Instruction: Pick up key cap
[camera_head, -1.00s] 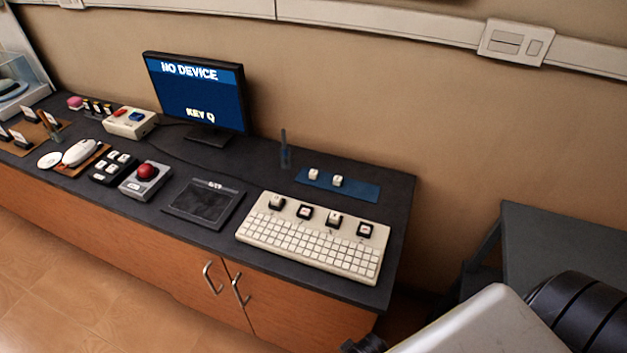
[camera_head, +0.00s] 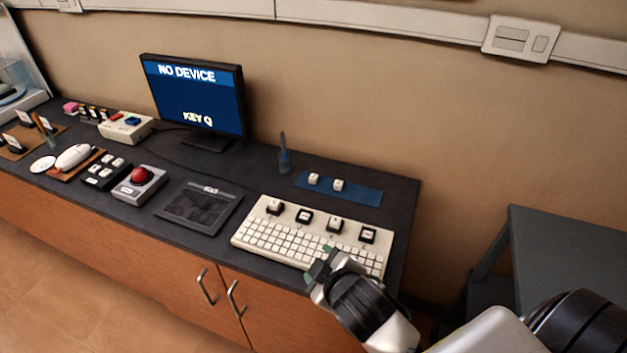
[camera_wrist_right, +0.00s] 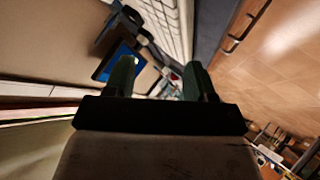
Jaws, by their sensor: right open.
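Two small white key caps, one on the left (camera_head: 314,179) and one on the right (camera_head: 338,185), sit apart on a blue mat (camera_head: 364,195) at the back right of the dark counter. A cream keyboard (camera_head: 246,233) lies in front, with several larger keys in dark sockets along its back edge. My right gripper (camera_head: 319,264) is open over the keyboard's front right part, nearer me than the mat. In the right wrist view its two green fingers (camera_wrist_right: 160,77) are apart with nothing held between them. My left gripper is out of view.
A monitor (camera_head: 196,95) reads "NO DEVICE" and "KEY Q". A pen in a holder (camera_head: 284,160) stands left of the mat. A dark tablet (camera_head: 199,206) and a red trackball unit (camera_head: 140,184) lie left of the keyboard. A grey table (camera_head: 568,255) stands at right.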

